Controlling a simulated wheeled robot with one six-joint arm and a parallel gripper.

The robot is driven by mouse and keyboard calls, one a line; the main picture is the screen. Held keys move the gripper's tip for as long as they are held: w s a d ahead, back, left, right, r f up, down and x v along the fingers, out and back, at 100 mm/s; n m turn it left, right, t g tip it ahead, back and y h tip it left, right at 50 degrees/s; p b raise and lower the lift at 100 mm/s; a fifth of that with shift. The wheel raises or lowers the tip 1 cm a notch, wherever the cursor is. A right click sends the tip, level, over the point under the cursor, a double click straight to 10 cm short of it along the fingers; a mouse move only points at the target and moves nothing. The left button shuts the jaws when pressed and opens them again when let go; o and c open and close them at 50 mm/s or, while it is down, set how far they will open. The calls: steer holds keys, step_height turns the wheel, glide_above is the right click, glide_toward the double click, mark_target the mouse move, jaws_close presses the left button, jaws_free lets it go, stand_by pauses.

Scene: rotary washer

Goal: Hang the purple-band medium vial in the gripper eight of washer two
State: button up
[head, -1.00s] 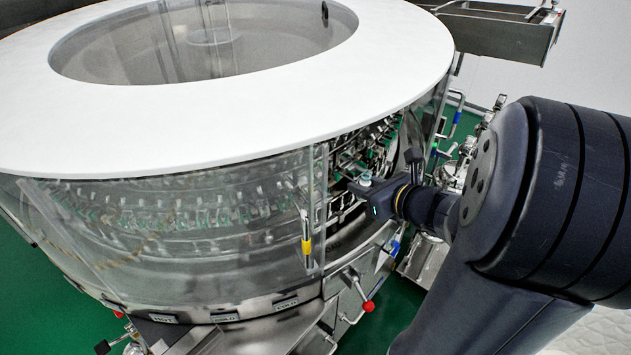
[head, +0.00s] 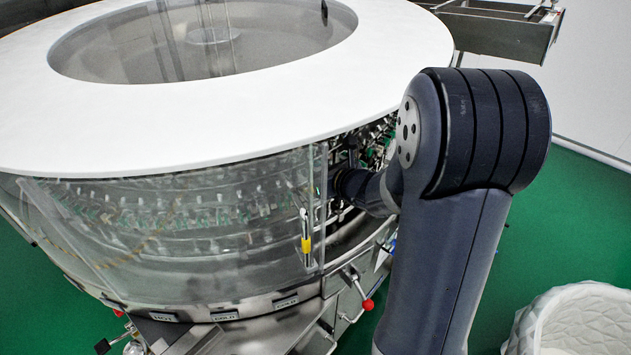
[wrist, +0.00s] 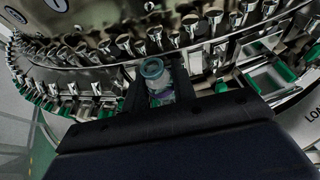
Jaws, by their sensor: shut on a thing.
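In the wrist view my gripper (wrist: 157,95) is shut on a small clear vial (wrist: 158,86). The vial has a blue-grey rim facing the camera and a faint purplish tint lower down. In front of it is the washer's ring of metal holders with green pads (wrist: 279,99). I cannot tell whether the vial touches any holder, or which holder is number eight. In the head view the washer (head: 180,230) stands at left with a white top ring. My arm reaches into its side opening there, and my gripper and the vial are hidden.
A clear curved guard (head: 170,240) with a yellow-banded handle (head: 306,245) borders the opening on the left. A red-knobbed lever (head: 367,305) sticks out below. A white basket (head: 575,325) stands at lower right.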

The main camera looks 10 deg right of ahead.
step_height(320, 180, down, 3)
steer(key=shift+w+a+f, duration=0.1)
steer(key=shift+w+f, duration=0.05)
steer(key=shift+w, duration=0.05)
steer(key=shift+f+b, duration=0.35)
steer(key=shift+b, duration=0.1)
steer(key=shift+s+f+b, duration=0.1)
steer(key=shift+f+b, duration=0.2)
steer(key=shift+b, duration=0.1)
